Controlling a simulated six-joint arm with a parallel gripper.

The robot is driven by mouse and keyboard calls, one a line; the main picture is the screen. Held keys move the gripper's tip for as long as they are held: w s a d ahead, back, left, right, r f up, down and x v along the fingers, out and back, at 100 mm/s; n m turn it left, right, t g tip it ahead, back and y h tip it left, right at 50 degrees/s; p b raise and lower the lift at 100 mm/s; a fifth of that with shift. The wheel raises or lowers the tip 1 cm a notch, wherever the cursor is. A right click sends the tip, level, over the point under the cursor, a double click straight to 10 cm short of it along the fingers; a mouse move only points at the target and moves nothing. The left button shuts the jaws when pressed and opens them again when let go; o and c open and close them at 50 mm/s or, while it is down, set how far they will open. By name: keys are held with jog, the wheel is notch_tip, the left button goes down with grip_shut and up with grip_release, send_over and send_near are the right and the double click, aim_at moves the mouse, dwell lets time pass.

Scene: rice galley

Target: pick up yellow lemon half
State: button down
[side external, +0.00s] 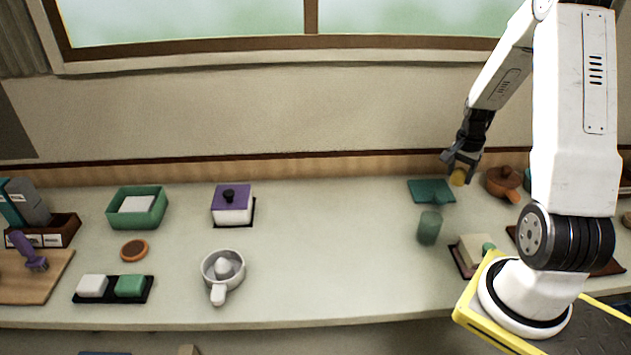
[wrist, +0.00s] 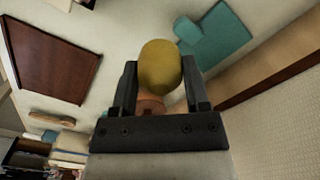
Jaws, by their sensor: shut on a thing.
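The yellow lemon half (side external: 458,177) is held in my gripper (side external: 461,171), above the counter at the right, near the back wall. In the wrist view the lemon half (wrist: 160,66) sits between the two fingers of my gripper (wrist: 160,85), which are shut on it. It shows as a rounded yellow shape; its cut face cannot be made out. The teal board (side external: 431,191) lies on the counter below and to the left of it. The teal board also shows in the wrist view (wrist: 222,42), apart from the lemon half.
A green glass (side external: 429,227) stands in front of the teal board. A grey juicer (side external: 222,273) and a purple-lidded box (side external: 232,204) stand further left. The counter's middle (side external: 330,240) is clear.

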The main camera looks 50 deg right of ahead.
jog(key=shift+s+a+r, duration=0.2)
jog(key=shift+s+a, duration=0.15)
dwell(0.3)
jog(key=c, duration=0.6)
grip_release()
grip_shut()
